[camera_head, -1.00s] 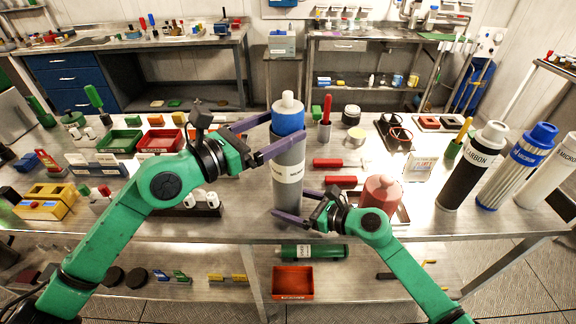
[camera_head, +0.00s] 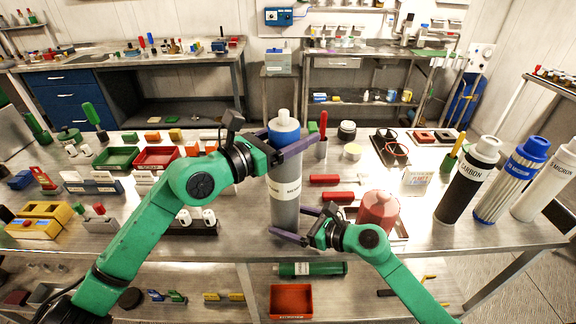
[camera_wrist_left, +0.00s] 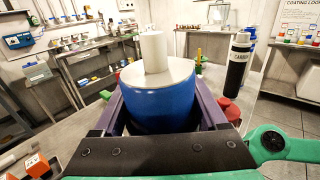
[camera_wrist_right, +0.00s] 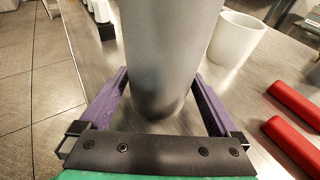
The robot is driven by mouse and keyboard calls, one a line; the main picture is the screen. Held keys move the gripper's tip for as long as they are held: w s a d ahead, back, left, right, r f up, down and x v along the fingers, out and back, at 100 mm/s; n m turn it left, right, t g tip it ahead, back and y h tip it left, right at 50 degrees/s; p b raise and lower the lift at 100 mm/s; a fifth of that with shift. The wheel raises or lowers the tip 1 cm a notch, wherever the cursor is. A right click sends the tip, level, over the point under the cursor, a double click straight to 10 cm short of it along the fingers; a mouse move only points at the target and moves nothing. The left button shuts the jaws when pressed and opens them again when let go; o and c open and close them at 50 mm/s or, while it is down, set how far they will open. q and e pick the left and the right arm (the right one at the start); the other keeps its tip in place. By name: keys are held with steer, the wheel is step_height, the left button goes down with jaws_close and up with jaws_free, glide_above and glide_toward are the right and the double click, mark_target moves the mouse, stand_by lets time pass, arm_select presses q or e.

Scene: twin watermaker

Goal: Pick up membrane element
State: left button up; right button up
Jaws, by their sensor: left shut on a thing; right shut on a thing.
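The membrane element (camera_head: 285,212) is a grey upright cylinder with a white label, a blue upper end and a white top stub. It stands near the front edge of the bench, at the middle of the head view. My left gripper (camera_head: 288,147) is shut on its blue upper end, which fills the middle of the left wrist view (camera_wrist_left: 160,92). My right gripper (camera_head: 290,222) is shut on the grey body low down; its two fingers flank the cylinder in the right wrist view (camera_wrist_right: 160,95). Whether its base touches the bench I cannot tell.
Labelled filter cylinders, a black CARBON one (camera_head: 467,182) among them, stand at the right. A dark red container (camera_head: 377,211) sits just right of the element. Red-handled tools (camera_head: 338,180) lie behind it. A white cup (camera_wrist_right: 236,38) stands close beside it. Green (camera_head: 117,158) and red trays (camera_head: 157,157) lie left.

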arm_select(q)
step_height(320, 180, up, 28)
steer(key=o, duration=1)
steer(key=shift+r, duration=0.1)
steer(key=shift+c, duration=0.2)
steer(key=c, duration=0.5)
jaws_close()
arm_select(e)
steer(key=o, duration=1.4)
